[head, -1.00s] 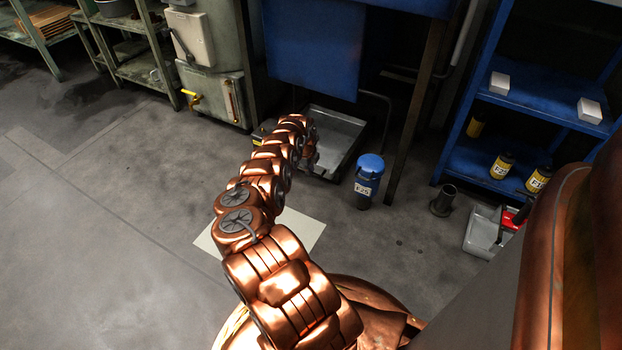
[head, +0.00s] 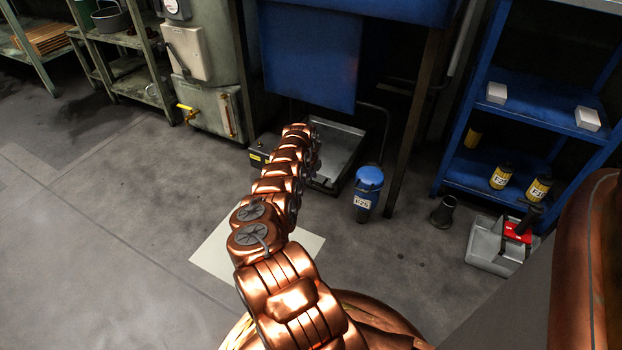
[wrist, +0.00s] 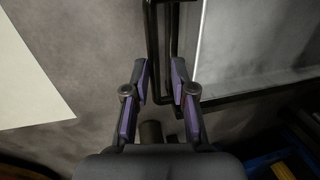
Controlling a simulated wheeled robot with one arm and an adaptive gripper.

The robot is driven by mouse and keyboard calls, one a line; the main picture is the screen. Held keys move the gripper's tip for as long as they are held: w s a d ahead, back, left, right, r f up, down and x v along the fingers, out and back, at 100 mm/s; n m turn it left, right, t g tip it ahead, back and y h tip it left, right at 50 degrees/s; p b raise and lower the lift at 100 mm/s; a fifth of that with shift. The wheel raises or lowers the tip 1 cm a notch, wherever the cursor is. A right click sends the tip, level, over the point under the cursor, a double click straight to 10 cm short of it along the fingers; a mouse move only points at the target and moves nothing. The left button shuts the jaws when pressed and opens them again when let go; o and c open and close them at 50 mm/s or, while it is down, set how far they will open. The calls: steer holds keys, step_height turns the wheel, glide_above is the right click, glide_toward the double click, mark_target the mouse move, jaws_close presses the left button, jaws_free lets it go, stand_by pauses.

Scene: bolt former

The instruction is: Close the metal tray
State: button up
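The metal tray (head: 345,143) is a shallow grey pan low under the blue machine panel, pulled out over the floor. My arm covers its left side in the head view. In the wrist view, a grey surface with a pale edge (wrist: 255,45), likely the tray, lies to the right of my fingers. My gripper (wrist: 161,72) is open, its two purple-padded fingers apart. A dark bar (wrist: 154,45) shows in line with the gap between them; I cannot tell whether they touch it. My gripper is hidden behind my arm in the head view.
A blue-lidded canister (head: 367,190) stands right of the tray, near a dark machine leg (head: 412,125). A blue shelf (head: 535,100) and a grey bin (head: 492,250) are at right. A pale sheet (head: 215,250) lies on the floor. Open floor extends left.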

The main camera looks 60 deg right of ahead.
steer(key=o, duration=0.3)
steer(key=shift+s, duration=0.1)
steer(key=shift+v, duration=6)
